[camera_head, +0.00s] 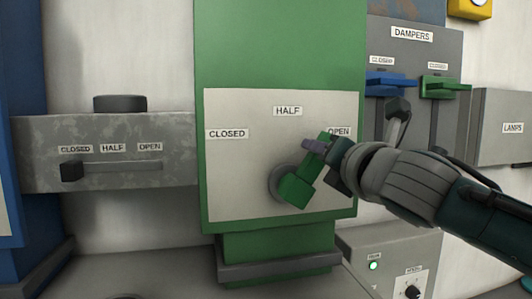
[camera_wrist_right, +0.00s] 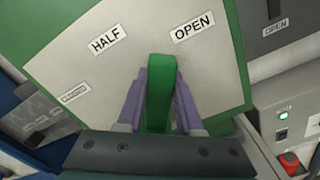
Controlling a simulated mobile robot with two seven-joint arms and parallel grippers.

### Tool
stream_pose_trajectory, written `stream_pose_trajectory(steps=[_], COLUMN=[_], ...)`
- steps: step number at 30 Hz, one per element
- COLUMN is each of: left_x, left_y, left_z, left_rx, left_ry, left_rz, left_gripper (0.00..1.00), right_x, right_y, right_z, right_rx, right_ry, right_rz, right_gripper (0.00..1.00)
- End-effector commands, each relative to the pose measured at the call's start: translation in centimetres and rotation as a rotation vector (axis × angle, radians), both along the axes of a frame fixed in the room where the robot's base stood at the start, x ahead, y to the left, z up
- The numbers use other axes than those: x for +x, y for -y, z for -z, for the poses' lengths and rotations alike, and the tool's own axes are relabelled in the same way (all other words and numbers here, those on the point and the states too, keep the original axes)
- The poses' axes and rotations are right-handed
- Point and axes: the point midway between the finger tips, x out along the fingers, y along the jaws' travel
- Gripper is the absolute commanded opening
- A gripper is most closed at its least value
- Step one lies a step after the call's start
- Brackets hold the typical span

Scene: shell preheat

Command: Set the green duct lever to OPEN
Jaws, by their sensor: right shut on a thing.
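The green duct lever (camera_head: 299,189) pivots on a grey hub on the white plate (camera_head: 240,185) of the green duct. The plate carries the labels CLOSED (camera_head: 227,134), HALF (camera_head: 287,111) and OPEN (camera_head: 339,132). The lever tilts up and to the right, with its end just below the OPEN label. My right gripper (camera_head: 322,148) is shut on the lever's outer end. In the right wrist view the purple fingers sit on both sides of the green lever (camera_wrist_right: 160,90), with OPEN (camera_wrist_right: 193,27) ahead to its right. My left gripper is not in view.
A grey slider box (camera_head: 110,155) stands at left. At right the DAMPERS panel (camera_head: 412,50) has a blue handle (camera_head: 390,80) and a green handle (camera_head: 446,84), close above my right arm. A control box (camera_head: 395,255) with a lit green lamp (camera_head: 373,266) is below.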

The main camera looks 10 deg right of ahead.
Motion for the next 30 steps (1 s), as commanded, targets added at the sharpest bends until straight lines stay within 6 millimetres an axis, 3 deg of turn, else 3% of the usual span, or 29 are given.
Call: stream_pose_trajectory(steps=[12, 28, 29, 30], left_x=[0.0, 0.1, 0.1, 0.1], left_y=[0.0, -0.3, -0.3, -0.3], left_z=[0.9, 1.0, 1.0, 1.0], left_rx=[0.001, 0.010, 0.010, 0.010], left_ry=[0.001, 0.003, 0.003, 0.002], left_rz=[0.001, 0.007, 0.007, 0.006], left_gripper=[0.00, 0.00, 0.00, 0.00], right_x=[0.0, 0.1, 0.1, 0.1], right_y=[1.2, 1.4, 1.4, 1.4], right_z=[1.0, 1.1, 1.1, 1.2], right_rx=[0.193, 0.223, 0.224, 0.223], right_ry=[-0.006, -0.010, -0.010, -0.011], right_rz=[0.001, 0.003, 0.003, 0.004], right_gripper=[0.00, 0.00, 0.36, 0.40])
